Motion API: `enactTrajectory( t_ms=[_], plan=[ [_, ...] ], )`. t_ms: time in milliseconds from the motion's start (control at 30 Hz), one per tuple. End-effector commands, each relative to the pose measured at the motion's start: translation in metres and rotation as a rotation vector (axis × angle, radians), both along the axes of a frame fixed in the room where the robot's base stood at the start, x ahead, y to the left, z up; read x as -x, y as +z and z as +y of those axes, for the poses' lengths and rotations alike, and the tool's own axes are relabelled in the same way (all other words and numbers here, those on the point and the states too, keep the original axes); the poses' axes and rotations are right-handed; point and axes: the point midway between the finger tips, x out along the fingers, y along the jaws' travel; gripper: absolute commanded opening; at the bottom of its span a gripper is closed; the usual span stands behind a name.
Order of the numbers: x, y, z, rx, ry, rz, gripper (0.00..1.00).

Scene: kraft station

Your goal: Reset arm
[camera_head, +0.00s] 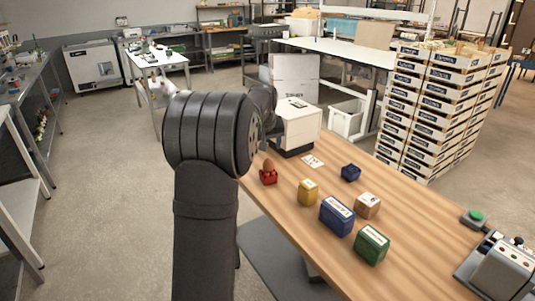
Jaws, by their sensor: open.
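My dark grey arm fills the left middle of the head view, upright with a large round joint at the top. A further dark part of my arm shows just behind that joint, near the white box-shaped device (301,124) at the table's far end. My gripper's fingers cannot be made out; the arm hides that area. No object is seen held.
The wooden table (412,232) carries a red holder (268,178) with a brown item, yellow (307,193), blue (336,217) and green (371,245) boxes, a brown box (368,206), a small blue container (350,173), and a green button (474,217). Stacked crates (433,110) stand behind.

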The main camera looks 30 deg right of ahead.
Motion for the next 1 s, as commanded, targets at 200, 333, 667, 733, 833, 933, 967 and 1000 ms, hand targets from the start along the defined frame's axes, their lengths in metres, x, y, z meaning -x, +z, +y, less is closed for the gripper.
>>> enactTrajectory(
  t_ms=[200,333,667,733,833,933,967,1000],
  plan=[
    [0.003,0.009,0.003,0.000,0.000,0.000,0.60],
    [0.003,0.009,0.003,0.000,0.000,0.001,0.60],
    [-0.001,-0.005,-0.001,-0.002,0.000,0.002,0.60],
    [-0.005,-0.016,-0.004,-0.002,0.000,0.002,0.60],
    [-0.011,-0.034,-0.009,-0.003,0.000,0.003,0.60],
    [-0.017,-0.053,-0.014,-0.003,0.000,0.003,0.60],
    [-0.019,-0.058,-0.016,-0.002,0.000,0.002,0.60],
    [-0.021,-0.065,-0.018,-0.002,0.000,0.002,0.60]
  ],
)
